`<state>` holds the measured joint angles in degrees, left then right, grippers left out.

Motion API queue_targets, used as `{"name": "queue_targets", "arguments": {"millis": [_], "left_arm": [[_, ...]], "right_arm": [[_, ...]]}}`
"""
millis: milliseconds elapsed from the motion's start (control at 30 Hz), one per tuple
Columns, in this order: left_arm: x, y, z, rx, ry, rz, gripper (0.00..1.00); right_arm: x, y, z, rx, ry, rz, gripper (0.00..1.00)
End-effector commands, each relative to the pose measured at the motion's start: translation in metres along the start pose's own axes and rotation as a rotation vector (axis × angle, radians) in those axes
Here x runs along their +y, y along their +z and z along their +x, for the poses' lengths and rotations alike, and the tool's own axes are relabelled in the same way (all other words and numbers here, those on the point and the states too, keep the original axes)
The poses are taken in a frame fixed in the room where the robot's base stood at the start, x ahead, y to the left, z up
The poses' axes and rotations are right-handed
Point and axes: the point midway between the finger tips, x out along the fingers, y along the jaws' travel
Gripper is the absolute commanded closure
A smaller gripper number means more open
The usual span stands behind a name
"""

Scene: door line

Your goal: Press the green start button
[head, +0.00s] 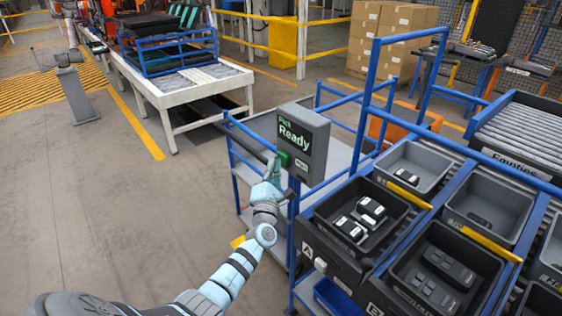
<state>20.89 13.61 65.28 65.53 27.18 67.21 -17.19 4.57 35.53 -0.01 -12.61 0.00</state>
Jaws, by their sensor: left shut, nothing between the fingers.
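The green start button (284,159) shows at the lower left of a dark grey display box (313,156), whose screen reads "Ready" in green letters. My left gripper (276,166) is shut and empty, its fingers pointing up at the button. The fingertips are at or right beside the button and partly overlap it in this view. I cannot tell whether they touch it. My right gripper is not in view.
A blue-framed rack with grey bins (480,209) and black bins (362,217) stands right of the box, several holding dark parts. A blue-railed cart (250,129) is behind the gripper. A white conveyor table (190,85) stands further back.

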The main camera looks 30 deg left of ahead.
Motion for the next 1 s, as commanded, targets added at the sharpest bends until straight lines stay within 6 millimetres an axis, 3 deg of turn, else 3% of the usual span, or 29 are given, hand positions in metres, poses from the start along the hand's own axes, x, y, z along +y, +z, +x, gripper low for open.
{"name": "queue_targets", "arguments": {"millis": [733, 1000], "left_arm": [[-0.0025, 0.0037, 0.0046, -0.001, 0.001, 0.0, 1.0], [0.0028, -0.0007, -0.002, 0.0, 0.0, 0.0, 1.0]], "right_arm": [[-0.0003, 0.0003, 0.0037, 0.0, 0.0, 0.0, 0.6], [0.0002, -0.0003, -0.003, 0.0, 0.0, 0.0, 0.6]]}}
